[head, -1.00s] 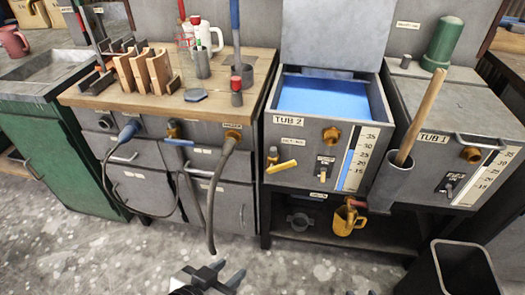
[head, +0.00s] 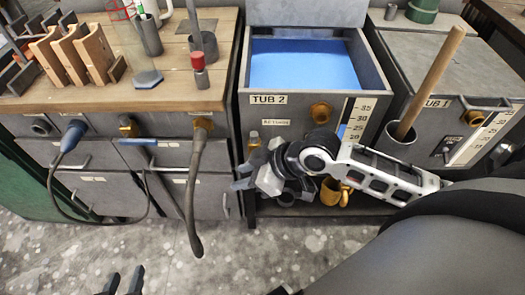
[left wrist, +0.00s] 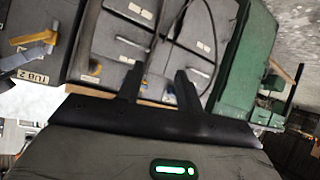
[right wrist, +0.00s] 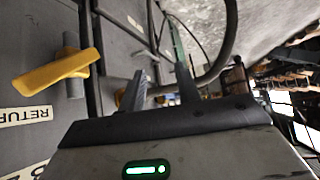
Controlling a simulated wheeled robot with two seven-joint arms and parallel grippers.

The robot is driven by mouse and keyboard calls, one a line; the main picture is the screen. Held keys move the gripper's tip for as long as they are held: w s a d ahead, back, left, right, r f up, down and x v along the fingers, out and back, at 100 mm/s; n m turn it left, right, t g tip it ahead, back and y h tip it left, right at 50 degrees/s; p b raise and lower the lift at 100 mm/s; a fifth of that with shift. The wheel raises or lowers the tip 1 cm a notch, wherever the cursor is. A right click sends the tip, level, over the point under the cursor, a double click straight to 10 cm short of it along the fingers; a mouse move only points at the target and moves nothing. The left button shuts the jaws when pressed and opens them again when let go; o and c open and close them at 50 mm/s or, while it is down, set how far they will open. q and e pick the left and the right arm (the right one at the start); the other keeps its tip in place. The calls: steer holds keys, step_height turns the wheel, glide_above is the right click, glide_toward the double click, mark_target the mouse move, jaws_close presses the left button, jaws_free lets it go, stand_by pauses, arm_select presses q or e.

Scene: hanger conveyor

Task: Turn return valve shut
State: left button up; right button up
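The return valve has a yellow lever on the front of tub 2. The lever (right wrist: 58,75) shows at left in the right wrist view, above a partly cut-off label (right wrist: 25,118). It also shows in the left wrist view (left wrist: 35,38). My left gripper (head: 124,278) is open and empty, low over the floor.
Tub 2 (head: 245,75) holds blue liquid. A hose (head: 193,190) hangs left of the valve, and a blue-ended cable (head: 73,132) hangs further left. A yellow jug (head: 335,193) stands on the shelf below. A wooden handle (head: 432,80) leans in a holder at right.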

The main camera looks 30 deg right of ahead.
steer(key=w+d+r+n+g+h+b, duration=0.1)
steer(key=d+r+n+g+h+b, duration=0.2)
steer(key=d+r, duration=0.95)
steer(key=shift+g, duration=0.6)
steer(key=x, duration=0.5)
steer(key=d+b+x, duration=0.1)
steer(key=x, duration=1)
steer(key=shift+d+f+b, duration=0.2)
steer(key=shift+f+b, duration=0.2)
steer(key=shift+f, duration=0.25)
arm_select(q)
steer(key=shift+s+d+f+t, duration=0.1)
steer(key=shift+d+f+t, duration=0.05)
steer(key=shift+f, duration=0.3)
steer(key=shift+d+f+t, duration=0.1)
steer(key=shift+f+t, duration=0.05)
steer(key=shift+f, duration=0.3)
arm_select(e)
jaws_close()
